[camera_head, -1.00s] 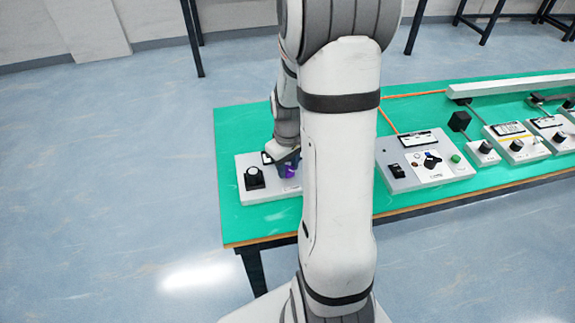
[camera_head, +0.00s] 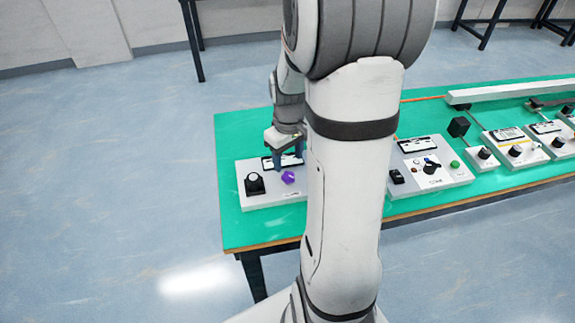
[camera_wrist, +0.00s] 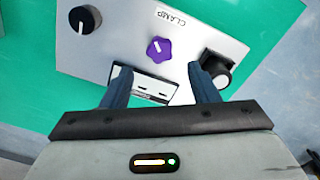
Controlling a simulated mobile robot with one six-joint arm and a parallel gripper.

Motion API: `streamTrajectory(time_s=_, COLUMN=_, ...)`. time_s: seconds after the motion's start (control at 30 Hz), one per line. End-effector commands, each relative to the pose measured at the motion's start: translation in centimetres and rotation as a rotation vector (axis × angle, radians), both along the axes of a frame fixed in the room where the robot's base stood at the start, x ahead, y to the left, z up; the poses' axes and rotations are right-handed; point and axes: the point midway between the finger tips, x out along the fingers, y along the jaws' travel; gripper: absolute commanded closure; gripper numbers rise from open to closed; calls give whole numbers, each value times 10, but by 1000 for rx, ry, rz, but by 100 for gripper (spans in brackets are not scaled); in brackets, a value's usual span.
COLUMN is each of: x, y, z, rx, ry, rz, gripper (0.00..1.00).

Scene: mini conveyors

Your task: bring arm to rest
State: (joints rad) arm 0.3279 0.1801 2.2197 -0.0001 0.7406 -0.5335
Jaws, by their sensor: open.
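My gripper (camera_head: 290,154) is above the left control panel on the green table, near a purple knob. In the wrist view my gripper (camera_wrist: 160,88) shows two blue fingers spread apart with nothing between them. The purple star-shaped knob (camera_wrist: 159,49) sits on the grey panel (camera_wrist: 115,45) marked CLAMP, beyond the fingertips and apart from them. In the head view the purple knob (camera_head: 288,177) is just below the gripper. My upper arm hides part of the table and panel.
The green table (camera_head: 240,225) also bears a middle panel (camera_head: 430,180) with a green button and further panels (camera_head: 515,143) at right. A black knob (camera_wrist: 84,19) shows in the wrist view. Floor at left is clear.

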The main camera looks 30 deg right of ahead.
Motion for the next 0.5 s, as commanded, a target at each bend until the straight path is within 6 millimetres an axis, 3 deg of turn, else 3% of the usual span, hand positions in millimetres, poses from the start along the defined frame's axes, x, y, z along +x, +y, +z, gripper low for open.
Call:
streamTrajectory(time_s=0.17, x=1, y=0, z=17, rx=-1, ry=-2, rz=0, gripper=46)
streamTrajectory(time_s=0.5, x=0, y=0, z=18, rx=0, ry=0, rz=1, gripper=46)
